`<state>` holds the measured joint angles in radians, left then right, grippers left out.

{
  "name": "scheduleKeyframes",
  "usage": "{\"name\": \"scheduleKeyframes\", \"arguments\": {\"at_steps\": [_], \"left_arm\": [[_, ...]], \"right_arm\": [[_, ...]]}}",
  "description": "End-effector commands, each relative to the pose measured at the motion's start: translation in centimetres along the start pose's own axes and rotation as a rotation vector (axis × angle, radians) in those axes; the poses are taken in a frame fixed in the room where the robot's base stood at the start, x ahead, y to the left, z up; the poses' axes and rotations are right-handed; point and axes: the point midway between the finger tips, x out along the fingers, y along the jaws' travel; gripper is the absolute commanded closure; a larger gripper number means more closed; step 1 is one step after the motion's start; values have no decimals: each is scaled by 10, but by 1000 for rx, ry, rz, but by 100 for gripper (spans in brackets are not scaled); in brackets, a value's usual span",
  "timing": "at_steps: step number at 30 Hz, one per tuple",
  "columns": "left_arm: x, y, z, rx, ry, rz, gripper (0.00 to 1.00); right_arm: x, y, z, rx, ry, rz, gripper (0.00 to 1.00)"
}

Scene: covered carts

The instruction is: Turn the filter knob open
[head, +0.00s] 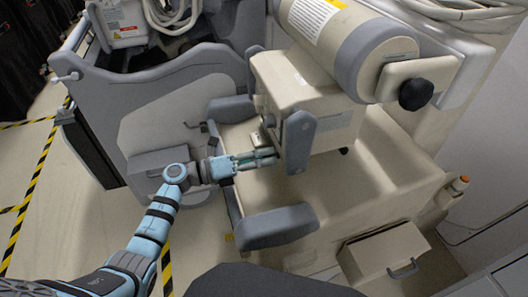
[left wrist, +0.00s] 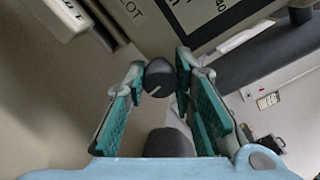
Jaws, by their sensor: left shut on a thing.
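My left gripper (head: 268,157) reaches in from the left to the lower side of a beige box-shaped housing (head: 290,85) on the cart. In the left wrist view, a dark grey round knob (left wrist: 159,80) with a pale pointer line sits between the fingertips of the left gripper (left wrist: 161,66). The left gripper is shut on this knob. The pointer line runs on a slant. In the head view the gripped knob is hidden or too small to make out. My right gripper is not in view.
A grey upright plate (head: 299,142) stands close beside the left gripper. Grey padded bumpers (head: 276,228) edge the beige cart base. A large cylinder with a black knob (head: 416,94) lies above right. Yellow-black tape (head: 35,180) marks the floor at left.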

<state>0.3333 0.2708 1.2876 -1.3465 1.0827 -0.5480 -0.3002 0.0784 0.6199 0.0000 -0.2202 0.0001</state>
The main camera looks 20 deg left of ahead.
Motion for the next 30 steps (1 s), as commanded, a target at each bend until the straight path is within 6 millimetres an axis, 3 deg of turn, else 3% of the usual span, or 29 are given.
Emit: {"name": "scheduleKeyframes", "arguments": {"at_steps": [12,27,28,30], "left_arm": [[0,0,0,-179,0,1,100],[0,1,-1,-198,1,1,100],[0,1,-1,-197,1,1,72],[0,1,-1,-197,1,1,60]], "right_arm": [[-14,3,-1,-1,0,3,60],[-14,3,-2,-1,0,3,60],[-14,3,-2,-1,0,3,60],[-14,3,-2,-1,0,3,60]]}}
